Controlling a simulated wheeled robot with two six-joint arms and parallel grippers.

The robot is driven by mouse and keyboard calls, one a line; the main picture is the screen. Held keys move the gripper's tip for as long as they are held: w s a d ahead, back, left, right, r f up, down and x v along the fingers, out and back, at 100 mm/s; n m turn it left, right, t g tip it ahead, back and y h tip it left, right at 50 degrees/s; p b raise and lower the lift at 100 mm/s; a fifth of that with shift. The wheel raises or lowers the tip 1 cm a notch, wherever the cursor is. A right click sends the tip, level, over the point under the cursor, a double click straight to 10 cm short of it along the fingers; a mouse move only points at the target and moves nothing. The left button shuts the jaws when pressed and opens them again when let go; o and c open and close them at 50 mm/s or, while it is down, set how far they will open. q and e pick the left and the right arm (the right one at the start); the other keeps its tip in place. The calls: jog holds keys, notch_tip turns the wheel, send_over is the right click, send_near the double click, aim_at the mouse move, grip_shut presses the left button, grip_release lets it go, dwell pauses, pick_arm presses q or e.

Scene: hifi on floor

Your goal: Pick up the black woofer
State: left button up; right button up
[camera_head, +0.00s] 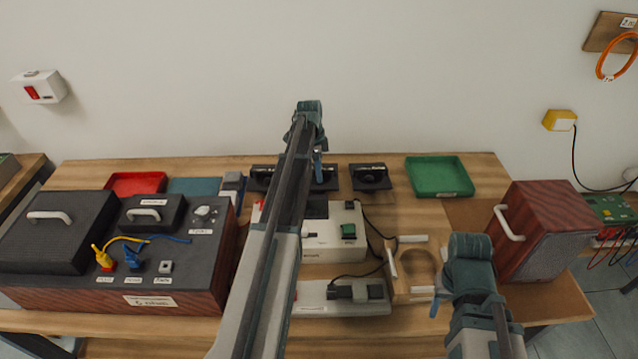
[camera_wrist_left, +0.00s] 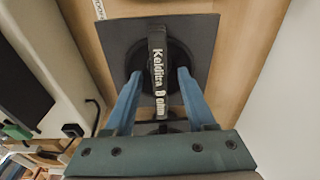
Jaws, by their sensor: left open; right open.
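The black woofer is a dark square plate with a round cone and a raised bar with white lettering; in the left wrist view the woofer (camera_wrist_left: 200,38) lies below my left gripper (camera_wrist_left: 159,74). The blue fingers are open, one on each side of the bar, with gaps visible. In the head view my left gripper (camera_head: 319,165) is over the middle woofer (camera_head: 329,184) at the back of the table, mostly hidden by my arm. Similar black units stand left (camera_head: 262,177) and right (camera_head: 370,177) of it. My right gripper (camera_head: 437,303) is open, low at the front right.
A green tray (camera_head: 440,176) and a red tray (camera_head: 135,183) lie at the back. A wooden speaker box (camera_head: 545,230) stands right, a large dark console (camera_head: 100,260) left. A pale device (camera_head: 335,235) and a wooden ring fixture (camera_head: 415,268) sit in the middle.

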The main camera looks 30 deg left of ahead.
pick_arm(q)
jog(key=shift+f, duration=0.25)
dwell(0.4)
grip_shut()
